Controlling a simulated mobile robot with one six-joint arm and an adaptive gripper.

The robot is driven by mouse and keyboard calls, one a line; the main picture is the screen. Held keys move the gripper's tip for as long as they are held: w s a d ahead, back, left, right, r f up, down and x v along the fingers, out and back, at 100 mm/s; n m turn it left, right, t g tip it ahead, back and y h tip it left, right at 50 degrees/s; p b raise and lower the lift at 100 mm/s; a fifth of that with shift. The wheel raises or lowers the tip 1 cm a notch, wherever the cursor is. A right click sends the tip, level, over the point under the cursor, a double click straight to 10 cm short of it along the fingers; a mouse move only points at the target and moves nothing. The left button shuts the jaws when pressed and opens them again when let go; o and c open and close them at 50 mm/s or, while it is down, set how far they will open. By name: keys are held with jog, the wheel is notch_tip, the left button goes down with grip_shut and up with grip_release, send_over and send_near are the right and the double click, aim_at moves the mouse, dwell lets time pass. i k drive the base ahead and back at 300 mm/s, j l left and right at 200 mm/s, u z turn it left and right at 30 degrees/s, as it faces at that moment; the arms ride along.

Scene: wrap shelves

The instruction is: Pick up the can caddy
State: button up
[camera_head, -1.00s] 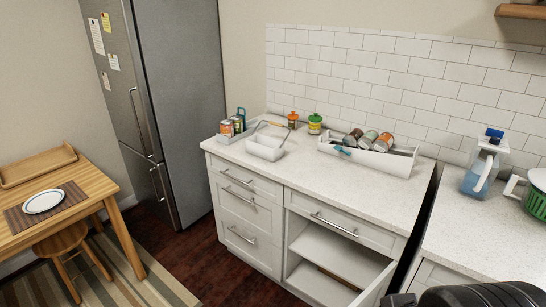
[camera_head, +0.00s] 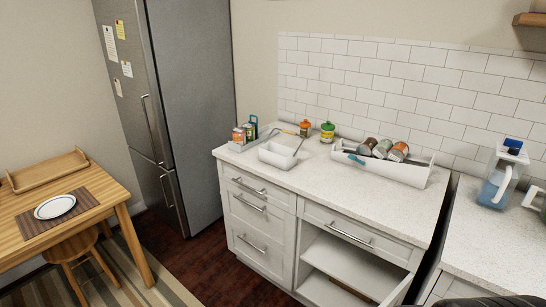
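A white two-compartment carrier (camera_head: 278,158) with a raised handle stands on the counter's left part and looks empty. A long white holder (camera_head: 392,175) with several cans (camera_head: 382,149) leaning in it stands further right, near the tiled wall. A small pale tray (camera_head: 238,146) with a few small cans stands at the counter's left end. I cannot tell for sure which is the can caddy; the handled carrier looks most like one. My gripper's fingers are not in view; only a dark part of mine shows at the bottom right corner.
The white counter (camera_head: 350,196) is clear at its front and middle right. Two small jars (camera_head: 327,132) stand behind the carrier. An open cabinet (camera_head: 335,262) is below. A fridge and wooden table are left.

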aim_at(278, 156)
jog(key=i+j, duration=0.25)
jog(key=j, duration=0.15)
jog(key=i+j, duration=0.25)
jog(key=j, duration=0.15)
jog(key=i+j, duration=0.25)
jog(key=j, duration=0.15)
jog(key=i+j, duration=0.25)
jog(key=j, duration=0.15)
jog(key=i+j, duration=0.25)
jog(key=i+l, duration=0.15)
jog(key=i, duration=0.3)
jog(key=i+l, duration=0.15)
jog(key=i, duration=0.3)
jog(key=i+l, duration=0.1)
jog(key=i, duration=0.3)
jog(key=l+z, duration=0.05)
